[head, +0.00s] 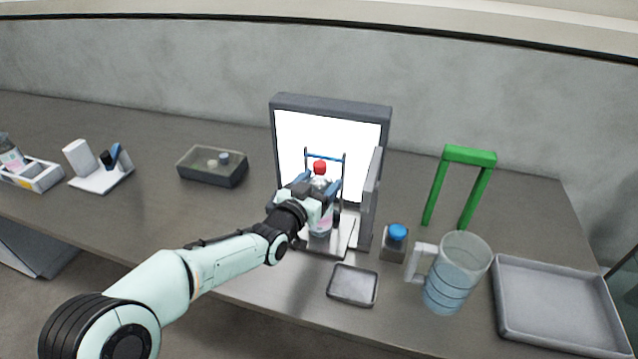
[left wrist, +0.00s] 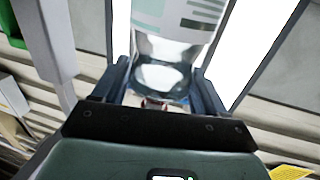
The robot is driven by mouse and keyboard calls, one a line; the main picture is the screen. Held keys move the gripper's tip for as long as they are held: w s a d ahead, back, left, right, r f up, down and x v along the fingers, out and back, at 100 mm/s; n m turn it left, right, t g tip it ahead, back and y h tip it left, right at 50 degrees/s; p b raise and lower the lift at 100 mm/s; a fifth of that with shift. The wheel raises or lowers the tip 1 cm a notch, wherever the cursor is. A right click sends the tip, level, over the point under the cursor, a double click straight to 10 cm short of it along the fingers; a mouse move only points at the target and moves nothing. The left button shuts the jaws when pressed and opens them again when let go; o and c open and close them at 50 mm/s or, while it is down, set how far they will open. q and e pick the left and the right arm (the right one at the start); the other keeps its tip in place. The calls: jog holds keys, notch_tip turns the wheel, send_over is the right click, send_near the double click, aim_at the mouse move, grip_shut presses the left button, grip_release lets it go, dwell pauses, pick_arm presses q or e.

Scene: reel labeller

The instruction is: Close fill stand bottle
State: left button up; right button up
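A clear bottle (head: 321,222) with a pale label and a red cap (head: 320,167) stands upright on the fill stand (head: 340,240), in front of its bright white panel. My left gripper (head: 318,188) is around the upper part of the bottle, one blue finger on each side. In the left wrist view the bottle (left wrist: 172,45) lies between the fingers of the left gripper (left wrist: 162,75), with a bit of red low between them. I cannot tell whether the fingers touch the bottle. My right gripper is not in view.
A blue cap (head: 397,232) sits on a small block right of the stand. A clear jug (head: 458,275), a green frame (head: 470,156) and a grey tray (head: 560,310) are further right. A small dish (head: 353,285) lies in front. A box (head: 212,167) stands left.

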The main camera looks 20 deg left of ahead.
pick_arm(q)
jog(key=o, duration=0.4)
jog(key=shift+c, duration=0.2)
jog(key=shift+r, duration=0.1)
jog(key=shift+s+a+r, duration=0.1)
jog(key=shift+s, duration=0.2)
jog(key=b+v, duration=0.1)
jog(key=v, duration=1)
jog(key=shift+s, duration=0.25)
